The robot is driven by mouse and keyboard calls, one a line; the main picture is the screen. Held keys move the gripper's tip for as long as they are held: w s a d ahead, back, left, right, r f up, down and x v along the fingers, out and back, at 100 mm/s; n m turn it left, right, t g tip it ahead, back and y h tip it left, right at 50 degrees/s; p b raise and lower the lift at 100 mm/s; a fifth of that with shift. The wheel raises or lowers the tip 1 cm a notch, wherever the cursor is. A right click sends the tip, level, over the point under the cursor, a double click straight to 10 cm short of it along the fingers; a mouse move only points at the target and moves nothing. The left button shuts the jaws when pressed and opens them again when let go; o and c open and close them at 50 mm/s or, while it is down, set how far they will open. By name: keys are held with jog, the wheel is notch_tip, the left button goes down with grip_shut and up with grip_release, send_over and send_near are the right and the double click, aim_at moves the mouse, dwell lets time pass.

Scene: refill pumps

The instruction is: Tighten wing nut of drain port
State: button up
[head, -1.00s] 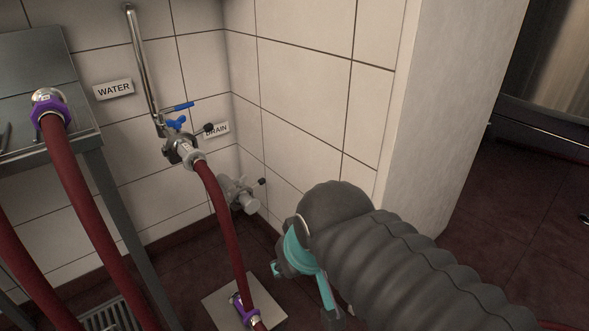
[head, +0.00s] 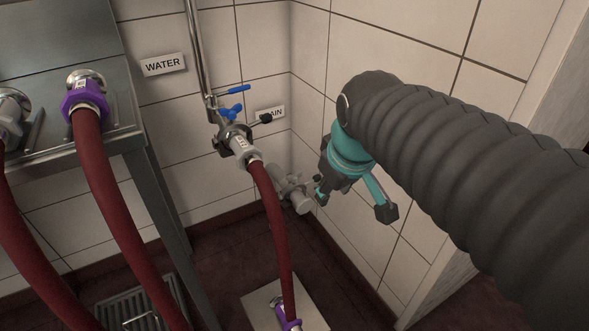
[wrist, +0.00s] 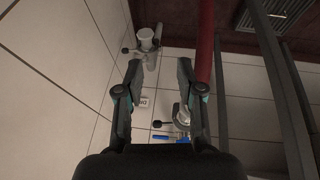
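The drain port (head: 296,196) is a grey pipe fitting low on the tiled wall near the corner, below the DRAIN label (head: 270,112). It also shows at the top of the wrist view (wrist: 149,42). A small dark knob, likely its wing nut (wrist: 126,50), sticks out at its side there. In the head view this knob is partly hard to make out beside my gripper (head: 354,202). My gripper is open and empty, right of the port. In the wrist view the port lies beyond the spread fingers (wrist: 159,72), without visible contact.
A water valve (head: 238,142) with blue handles and its own dark knob holds a red hose (head: 277,215) left of my gripper. A steel table (head: 150,175) with more red hoses stands farther left. A tiled side wall (head: 390,60) is close on the right.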

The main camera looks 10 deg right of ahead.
jog(key=w+r+n+g, duration=0.1)
jog(key=w+n, duration=0.3)
jog(key=w, duration=0.3)
jog(key=n+g+p, duration=0.1)
jog(key=n+g, duration=0.3)
jog(key=n, duration=0.9)
send_over(294, 173)
notch_tip(294, 173, down, 11)
notch_tip(294, 173, down, 14)
jog(key=shift+s+r+b, duration=0.1)
jog(key=shift+b, duration=0.2)
grip_shut()
